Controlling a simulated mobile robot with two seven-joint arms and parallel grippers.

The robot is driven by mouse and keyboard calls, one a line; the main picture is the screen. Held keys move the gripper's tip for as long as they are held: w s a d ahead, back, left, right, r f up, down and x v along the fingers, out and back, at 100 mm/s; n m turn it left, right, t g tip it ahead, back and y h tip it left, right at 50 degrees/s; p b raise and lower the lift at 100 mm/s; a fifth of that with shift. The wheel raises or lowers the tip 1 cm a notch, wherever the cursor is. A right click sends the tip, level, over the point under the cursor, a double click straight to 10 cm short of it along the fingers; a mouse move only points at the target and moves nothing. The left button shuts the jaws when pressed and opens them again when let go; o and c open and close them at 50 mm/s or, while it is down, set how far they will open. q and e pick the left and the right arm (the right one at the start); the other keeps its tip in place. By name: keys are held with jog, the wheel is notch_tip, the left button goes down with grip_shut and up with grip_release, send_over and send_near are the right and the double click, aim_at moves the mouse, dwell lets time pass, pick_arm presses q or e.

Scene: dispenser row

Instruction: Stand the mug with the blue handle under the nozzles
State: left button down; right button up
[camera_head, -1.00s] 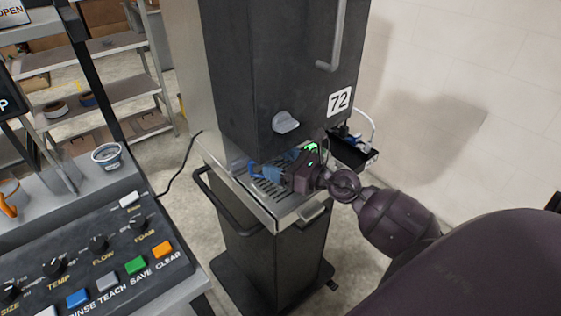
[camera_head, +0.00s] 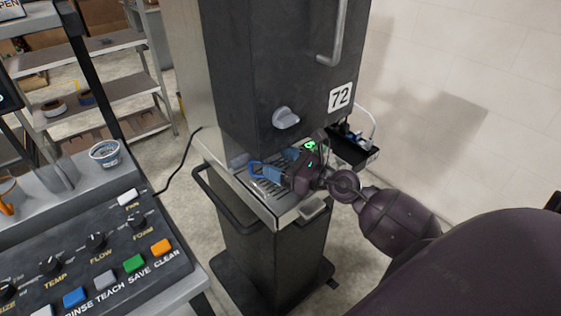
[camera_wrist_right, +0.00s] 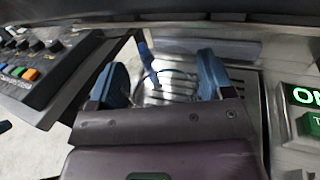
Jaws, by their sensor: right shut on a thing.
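The mug with the blue handle (camera_head: 256,168) is at the drip tray of the dark dispenser, below its cabinet. In the right wrist view the blue handle (camera_wrist_right: 148,60) points away from me, and a thin round rim shows between the fingers with tray slats behind it. My right gripper (camera_head: 276,167) is shut on the mug, with one blue finger on each side of it, as the wrist view (camera_wrist_right: 162,80) shows. I cannot tell whether the mug's base touches the slatted tray (camera_head: 246,183). The nozzles are hidden under the cabinet. My left gripper is not in view.
The dispenser cabinet (camera_head: 265,70), with a grey knob (camera_head: 286,118), overhangs the tray closely. A control panel (camera_head: 100,262) with several buttons and a small cup (camera_head: 104,153) stand at the left. A small black side tray (camera_head: 355,153) is to the right.

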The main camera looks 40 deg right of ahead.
jog(key=shift+f, duration=0.1)
jog(key=o, duration=1)
jog(key=shift+o, duration=0.2)
jog(key=shift+s+d+f, duration=0.1)
jog(key=shift+s+d, duration=0.15)
jog(key=shift+s, duration=0.25)
jog(key=b+v, duration=0.3)
jog(key=v, duration=0.5)
jog(key=shift+s+d+b, duration=0.15)
jog(key=shift+s+b, duration=0.15)
jog(key=shift+s, duration=0.05)
jog(key=shift+s+d, duration=0.2)
jog(key=shift+s, duration=0.25)
jog(key=shift+r+m, duration=0.25)
jog(key=shift+m, duration=0.05)
